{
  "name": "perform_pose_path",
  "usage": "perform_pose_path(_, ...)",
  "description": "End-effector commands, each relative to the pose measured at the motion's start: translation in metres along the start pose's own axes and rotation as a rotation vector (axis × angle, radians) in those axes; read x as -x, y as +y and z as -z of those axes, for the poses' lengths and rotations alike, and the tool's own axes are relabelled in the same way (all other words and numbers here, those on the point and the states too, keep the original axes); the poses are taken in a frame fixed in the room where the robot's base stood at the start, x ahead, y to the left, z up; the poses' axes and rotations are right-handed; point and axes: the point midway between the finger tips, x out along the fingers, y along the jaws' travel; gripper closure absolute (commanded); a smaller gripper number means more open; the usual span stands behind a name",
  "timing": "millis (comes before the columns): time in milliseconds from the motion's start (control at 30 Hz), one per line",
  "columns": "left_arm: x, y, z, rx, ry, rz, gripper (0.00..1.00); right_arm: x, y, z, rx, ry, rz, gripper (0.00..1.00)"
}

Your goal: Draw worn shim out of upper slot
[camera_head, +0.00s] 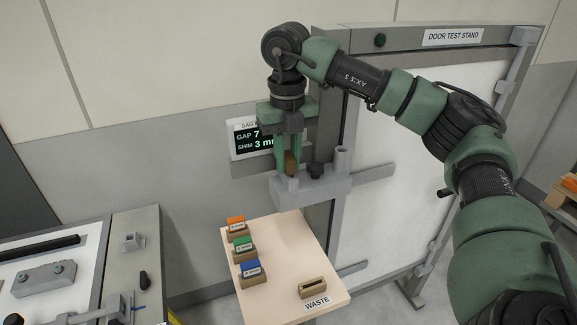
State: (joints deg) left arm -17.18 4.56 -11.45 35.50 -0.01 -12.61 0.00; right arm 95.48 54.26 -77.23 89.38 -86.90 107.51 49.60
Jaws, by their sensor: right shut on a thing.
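My right gripper (290,165) points down at the upper grey bracket (325,187) on the door test stand. It is shut on a small brown piece (292,162), which looks like the worn shim. The fingers cover part of it. Its lower end is close to the top of the bracket, and I cannot tell whether any of it sits in the slot. The slot itself is hidden behind the fingers. My left gripper is not in view.
A small table (285,240) below holds orange (236,223), green (243,243) and blue (251,267) shims in holders, and a slotted waste block (313,288). A display (252,140) is partly behind the gripper. The white door panel (400,170) stands right. A grey trolley (135,255) is at left.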

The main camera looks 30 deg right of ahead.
Motion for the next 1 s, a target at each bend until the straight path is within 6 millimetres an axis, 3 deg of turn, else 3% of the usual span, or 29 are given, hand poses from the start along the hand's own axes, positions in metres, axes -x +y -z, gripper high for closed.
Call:
perform_pose_path(567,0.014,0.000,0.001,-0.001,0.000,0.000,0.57,0.021,0.005,0.000,0.008,-0.006,-0.012,1.00)
perform_pose_path(1000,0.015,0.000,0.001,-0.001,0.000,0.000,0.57,0.023,0.006,0.000,0.009,-0.006,-0.014,1.00)
